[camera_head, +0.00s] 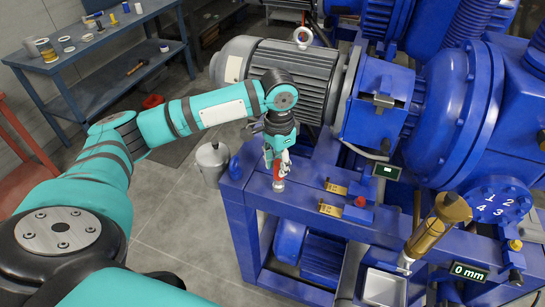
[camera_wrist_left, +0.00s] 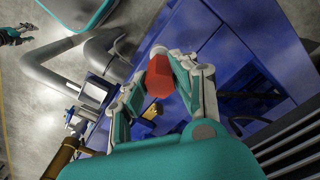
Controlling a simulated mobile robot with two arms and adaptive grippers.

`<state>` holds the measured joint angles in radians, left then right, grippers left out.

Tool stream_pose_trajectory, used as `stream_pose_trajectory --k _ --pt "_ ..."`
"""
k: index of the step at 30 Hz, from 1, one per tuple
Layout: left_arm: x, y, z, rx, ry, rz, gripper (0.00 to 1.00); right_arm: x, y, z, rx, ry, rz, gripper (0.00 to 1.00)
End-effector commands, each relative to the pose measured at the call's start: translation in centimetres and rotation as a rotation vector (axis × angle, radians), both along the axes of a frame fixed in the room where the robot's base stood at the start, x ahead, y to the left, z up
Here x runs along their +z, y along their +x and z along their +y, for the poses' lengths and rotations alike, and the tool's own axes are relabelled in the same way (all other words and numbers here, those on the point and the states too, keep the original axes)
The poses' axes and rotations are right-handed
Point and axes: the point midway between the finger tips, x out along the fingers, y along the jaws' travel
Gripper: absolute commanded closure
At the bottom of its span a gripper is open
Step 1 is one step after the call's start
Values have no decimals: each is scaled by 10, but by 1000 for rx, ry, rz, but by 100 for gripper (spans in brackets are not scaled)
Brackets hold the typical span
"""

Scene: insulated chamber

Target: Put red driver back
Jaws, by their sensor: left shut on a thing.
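My left gripper (camera_head: 279,168) is shut on the red driver (camera_head: 283,170), above the front beam of the blue frame. The driver points downward, with a pale round end (camera_head: 279,186) below the fingers. I cannot tell whether that end touches the beam. In the left wrist view, the red faceted handle (camera_wrist_left: 158,76) sits between the two fingertips (camera_wrist_left: 170,80) of the gripper. The fingers hide part of the driver.
Brass plates (camera_head: 335,188) and a red-topped blue block (camera_head: 361,206) sit on the blue beam (camera_head: 310,204) to the right. A brass cylinder (camera_head: 438,228) stands near the "0 mm" display (camera_head: 469,272). A large grey motor (camera_head: 300,75) is close behind the arm. A grey lidded can (camera_head: 212,160) stands left.

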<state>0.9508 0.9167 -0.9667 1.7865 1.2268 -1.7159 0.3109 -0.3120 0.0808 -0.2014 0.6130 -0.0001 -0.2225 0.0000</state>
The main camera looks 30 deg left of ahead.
Motion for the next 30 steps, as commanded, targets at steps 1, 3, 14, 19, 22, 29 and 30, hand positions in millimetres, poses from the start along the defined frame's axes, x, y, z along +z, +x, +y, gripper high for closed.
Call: stream_pose_trajectory --k 1,3,14,19,22,29,30 --pt "3 9 11 7 0 1 100 7 8 1 0 1 -11 47" --pt "0 18 22 5 0 0 100 11 17 1 0 2 -25 47" --pt "-20 32 40 -1 0 4 100 24 20 1 0 3 -31 47" --pt "-38 32 40 -1 -1 0 100 29 11 1 -1 2 -17 47" --pt "-40 32 40 -1 0 -1 100 28 9 1 -1 2 -14 47" --pt "-42 32 39 -1 -1 -1 100 29 10 1 -2 1 -15 47" --pt "-43 32 39 -1 -1 0 100 29 11 1 -2 2 -16 47"
